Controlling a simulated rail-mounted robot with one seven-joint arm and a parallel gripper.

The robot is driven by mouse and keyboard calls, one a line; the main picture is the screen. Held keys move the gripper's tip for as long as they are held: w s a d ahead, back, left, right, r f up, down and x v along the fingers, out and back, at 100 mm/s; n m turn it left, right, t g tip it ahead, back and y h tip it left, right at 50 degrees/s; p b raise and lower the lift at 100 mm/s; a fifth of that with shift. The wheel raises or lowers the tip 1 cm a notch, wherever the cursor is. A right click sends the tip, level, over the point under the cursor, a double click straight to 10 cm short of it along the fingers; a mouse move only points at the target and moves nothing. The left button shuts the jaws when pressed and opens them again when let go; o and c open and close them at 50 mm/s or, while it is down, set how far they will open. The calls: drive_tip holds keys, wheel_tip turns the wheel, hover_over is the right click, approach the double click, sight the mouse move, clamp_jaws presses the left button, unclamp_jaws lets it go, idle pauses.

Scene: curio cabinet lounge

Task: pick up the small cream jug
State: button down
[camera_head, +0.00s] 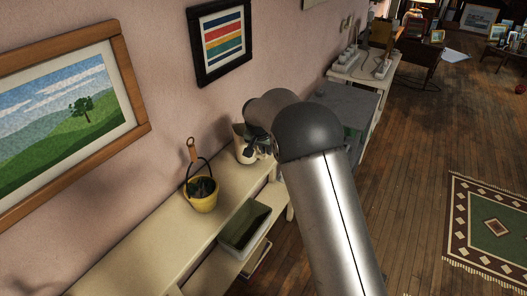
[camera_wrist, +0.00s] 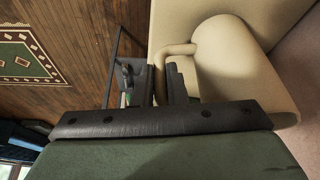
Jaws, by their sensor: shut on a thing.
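The small cream jug (camera_wrist: 235,75) lies across the right of the wrist view, its loop handle (camera_wrist: 178,49) toward my fingers. My gripper (camera_wrist: 152,85) is shut on the jug's handle, with one dark finger on each side; the exact contact is partly hidden by the fingers. In the head view the jug (camera_head: 240,140) is at the far part of the cream shelf top by the wall, partly hidden behind my gripper (camera_head: 259,150) and arm. I cannot tell whether the jug touches the shelf.
A yellow bucket (camera_head: 203,204) with dark contents stands on the cream shelf unit (camera_head: 140,250), nearer than the jug. A green-lined tray (camera_head: 245,228) sits lower. A grey cabinet (camera_head: 350,103) stands beyond.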

drive_tip(key=s+r+b, duration=0.3)
drive_tip(key=s+r, duration=0.9)
drive_tip(key=s, duration=0.2)
drive_tip(key=shift+d, duration=0.4)
